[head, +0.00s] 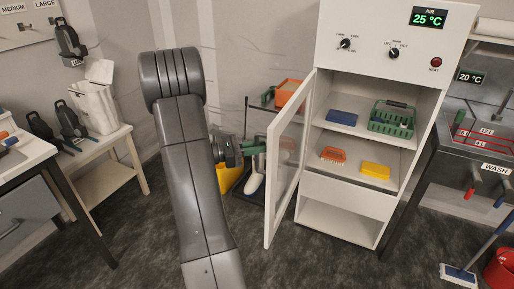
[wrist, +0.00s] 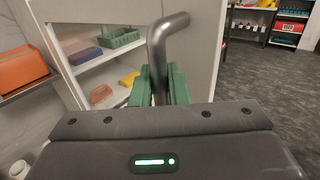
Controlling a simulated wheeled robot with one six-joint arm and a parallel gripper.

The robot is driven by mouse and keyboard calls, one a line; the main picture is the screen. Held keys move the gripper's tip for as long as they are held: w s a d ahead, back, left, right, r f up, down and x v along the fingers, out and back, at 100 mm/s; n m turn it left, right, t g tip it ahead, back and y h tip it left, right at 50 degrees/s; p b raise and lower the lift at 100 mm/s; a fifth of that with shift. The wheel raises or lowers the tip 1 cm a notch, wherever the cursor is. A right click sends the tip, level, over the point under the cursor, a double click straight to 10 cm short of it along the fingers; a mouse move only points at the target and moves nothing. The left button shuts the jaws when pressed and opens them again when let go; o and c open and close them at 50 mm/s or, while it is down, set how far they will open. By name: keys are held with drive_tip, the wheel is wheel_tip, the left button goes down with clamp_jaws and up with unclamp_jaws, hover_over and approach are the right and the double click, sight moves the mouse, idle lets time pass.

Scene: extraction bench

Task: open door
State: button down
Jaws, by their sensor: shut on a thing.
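The white cabinet door (head: 288,165) with a glazed pane stands swung open to the left of the cabinet (head: 340,190). My gripper (head: 254,147) is at the door's outer side, partly hidden by my arm in the head view. In the wrist view the green fingers of my gripper (wrist: 163,84) are shut around the grey bar handle (wrist: 158,58). The door panel (wrist: 196,50) shows behind the handle. The handle itself is hard to make out in the head view.
Cabinet shelves hold a green basket (head: 391,118), a blue block (head: 342,117), an orange brush (head: 333,155) and a yellow sponge (head: 375,170). An orange bin (head: 289,93) and yellow bucket (head: 228,177) stand behind the door. A side table (head: 102,165) is left; a sink (head: 485,140) is right.

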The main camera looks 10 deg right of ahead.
drive_tip(key=c, duration=1.5)
unclamp_jaws()
drive_tip(key=shift+o, duration=0.2)
drive_tip(key=shift+a, duration=0.1)
drive_tip(key=a+b, duration=0.1)
drive_tip(key=a, duration=1.2)
drive_tip(key=shift+s+a+b, duration=0.25)
drive_tip(key=shift+a+b, duration=0.05)
drive_tip(key=shift+a, duration=0.1)
drive_tip(key=shift+d, duration=0.1)
drive_tip(key=d+p, duration=0.1)
drive_tip(key=d, duration=1.3)
drive_tip(key=shift+w+p, duration=0.15)
drive_tip(key=shift+p, duration=0.15)
drive_tip(key=shift+a, duration=0.1)
